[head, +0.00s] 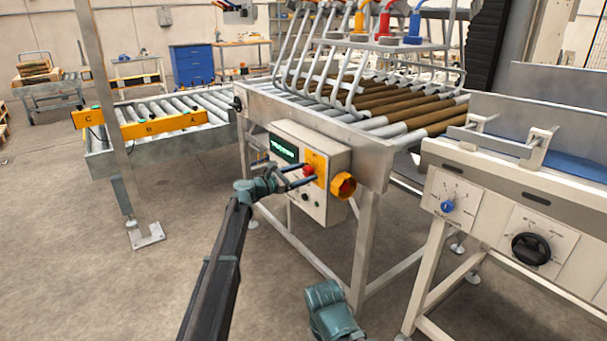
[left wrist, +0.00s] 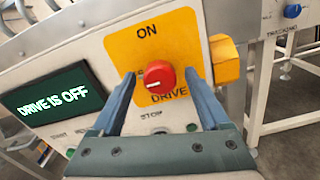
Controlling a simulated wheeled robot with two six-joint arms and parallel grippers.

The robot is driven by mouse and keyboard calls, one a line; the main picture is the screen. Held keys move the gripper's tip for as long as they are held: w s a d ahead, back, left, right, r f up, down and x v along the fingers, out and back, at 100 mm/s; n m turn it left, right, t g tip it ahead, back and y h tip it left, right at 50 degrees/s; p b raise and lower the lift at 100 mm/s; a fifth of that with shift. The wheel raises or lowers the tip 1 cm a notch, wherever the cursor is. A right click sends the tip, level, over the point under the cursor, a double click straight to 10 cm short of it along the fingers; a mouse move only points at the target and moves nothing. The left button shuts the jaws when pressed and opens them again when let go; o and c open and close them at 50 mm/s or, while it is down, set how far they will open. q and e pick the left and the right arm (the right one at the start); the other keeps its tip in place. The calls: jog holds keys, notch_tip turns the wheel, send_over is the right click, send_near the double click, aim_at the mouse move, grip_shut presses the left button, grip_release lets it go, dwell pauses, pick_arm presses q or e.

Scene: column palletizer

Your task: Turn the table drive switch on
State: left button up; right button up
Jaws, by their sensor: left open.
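The table drive switch is a red round knob (left wrist: 160,80) on a yellow plate (left wrist: 178,38) marked ON and DRIVE, on the front of a light control box (head: 330,160). In the head view the red knob (head: 309,170) shows just past my left gripper. The box's display (left wrist: 52,100) reads "DRIVE IS OFF". My left gripper (head: 300,178) is open, its two fingers on either side of the knob in the left wrist view (left wrist: 168,85). I cannot tell whether the fingers touch it. My right gripper is not clearly seen; a teal part of my arm shows at the bottom.
A yellow housing with a red knob (head: 343,185) sticks out at the box's right side, close to my gripper. Roller table legs (head: 365,240) stand below. A second panel with a blue knob (head: 447,206) and a black knob (head: 530,249) is at the right.

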pick_arm(q)
grip_shut()
jog(key=shift+m, duration=0.3)
jog(key=m, duration=0.8)
jog(key=shift+m, duration=0.3)
jog(key=m, duration=0.4)
jog(key=shift+s+m, duration=0.1)
jog(key=shift+m, duration=2.4)
